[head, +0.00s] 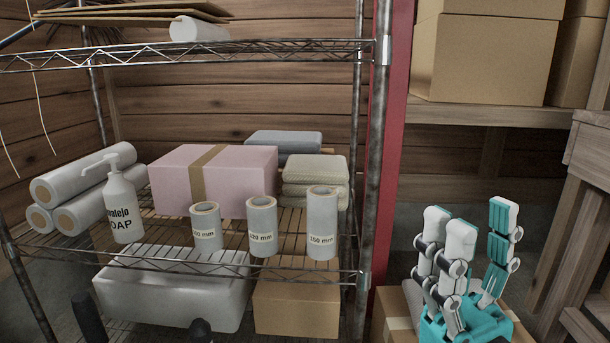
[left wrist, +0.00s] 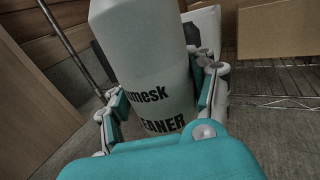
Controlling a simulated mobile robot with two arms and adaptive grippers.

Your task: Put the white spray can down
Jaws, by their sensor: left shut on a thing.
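In the left wrist view, my left gripper (left wrist: 162,92) is shut around a white can (left wrist: 145,65) with dark lettering, of which "mesk" and "EANER" can be read. Its fingers press on both sides of the can. The can's top runs out of the picture, so its nozzle is hidden. What lies under the can is hidden too. Neither the can nor my left gripper can be made out in the head view. My right gripper (head: 478,222) is at the lower right of the head view, open and empty, its fingers pointing up, right of the red post (head: 389,160).
A wire shelf (head: 180,262) holds a soap bottle (head: 124,208), several rolls (head: 262,222), a pink box (head: 212,180) and folded towels (head: 315,180). Below are a white container (head: 170,290) and a cardboard box (head: 297,308). Cardboard boxes (head: 484,55) stand on a wooden shelf at right.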

